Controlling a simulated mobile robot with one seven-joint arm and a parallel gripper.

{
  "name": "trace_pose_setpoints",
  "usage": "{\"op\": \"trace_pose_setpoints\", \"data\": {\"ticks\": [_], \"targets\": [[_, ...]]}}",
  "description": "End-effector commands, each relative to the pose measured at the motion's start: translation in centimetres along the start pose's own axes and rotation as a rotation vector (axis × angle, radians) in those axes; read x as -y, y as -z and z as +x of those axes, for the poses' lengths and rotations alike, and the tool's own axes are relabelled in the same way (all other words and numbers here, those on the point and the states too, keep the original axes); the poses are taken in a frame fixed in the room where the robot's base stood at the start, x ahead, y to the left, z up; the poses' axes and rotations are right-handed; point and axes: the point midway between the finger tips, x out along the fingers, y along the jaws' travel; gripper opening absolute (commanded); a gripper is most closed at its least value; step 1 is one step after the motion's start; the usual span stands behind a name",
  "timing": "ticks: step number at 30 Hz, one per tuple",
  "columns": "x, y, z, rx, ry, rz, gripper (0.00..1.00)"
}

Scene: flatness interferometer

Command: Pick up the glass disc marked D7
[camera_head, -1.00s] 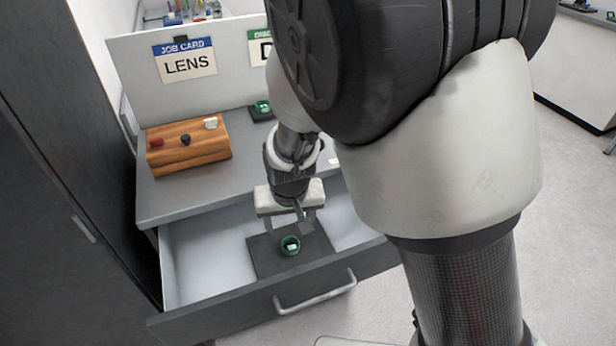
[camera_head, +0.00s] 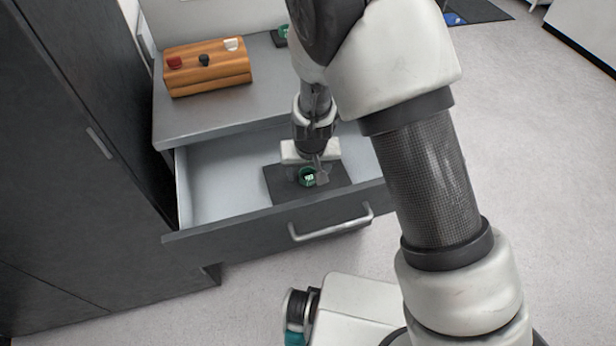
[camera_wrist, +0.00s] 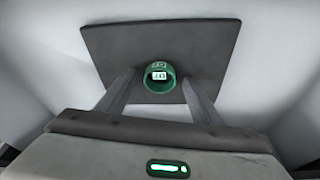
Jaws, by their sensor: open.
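A small round green-rimmed piece (camera_head: 307,177) with a white label lies on a dark mat (camera_head: 281,190) in the open drawer. It is probably the glass disc, but I cannot surely read a D7 mark. In the wrist view the green piece (camera_wrist: 160,84) sits near the middle of the mat (camera_wrist: 110,42), its small print unclear. My gripper (camera_head: 313,177) is open, low over the mat. In the wrist view its fingers (camera_wrist: 159,82) stand left and right of the green piece, with gaps on both sides. In the head view a finger partly hides its right side.
The drawer front (camera_head: 265,228) has a bar handle (camera_head: 331,226). A wooden block (camera_head: 208,73) with several small pieces stands on the grey counter (camera_head: 215,112). Another green piece (camera_head: 283,30) is partly hidden behind my arm. A dark cabinet (camera_head: 75,120) stands close on the left.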

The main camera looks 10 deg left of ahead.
Motion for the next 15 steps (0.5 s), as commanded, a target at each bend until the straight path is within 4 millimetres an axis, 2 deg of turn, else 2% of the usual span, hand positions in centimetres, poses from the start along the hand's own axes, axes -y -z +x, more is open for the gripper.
{"op": "trace_pose_setpoints", "data": {"ticks": [6,8,14,15], "targets": [[0.01,0.03,0.06,-0.001,0.000,0.000,0.60],[0.00,0.03,0.05,-0.001,0.000,0.000,0.52],[-0.01,0.02,0.04,0.000,0.000,0.001,0.18],[0.00,0.03,0.03,-0.001,0.000,0.001,0.16]]}}
